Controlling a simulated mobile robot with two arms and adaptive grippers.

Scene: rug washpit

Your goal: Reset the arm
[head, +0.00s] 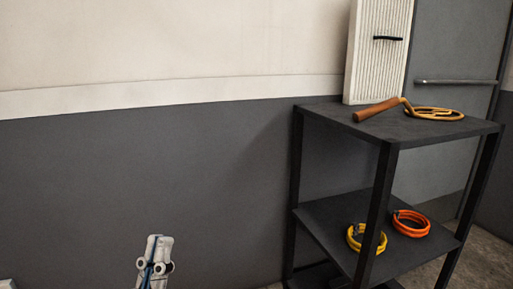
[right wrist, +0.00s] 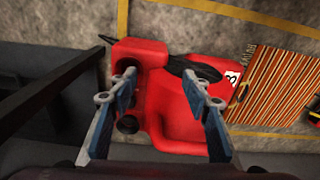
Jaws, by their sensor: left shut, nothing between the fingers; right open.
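My left gripper (head: 155,262) shows at the bottom of the head view, in front of the grey wall. It is shut and holds nothing. My right gripper (right wrist: 168,108) shows in the right wrist view with its two blue fingers spread apart. It is open, with nothing held between the fingers. Below it in that view is a red machine (right wrist: 175,130) with black round parts on the floor. I cannot tell how far the fingers are above it. The right gripper is not in the head view.
A dark shelf rack (head: 340,116) stands at the right. A wooden-handled tool with a yellow loop (head: 378,109) lies on top. A yellow coil (head: 354,240) and an orange coil (head: 411,224) lie on the lower shelf. A striped mat (right wrist: 275,90) lies beside the red machine.

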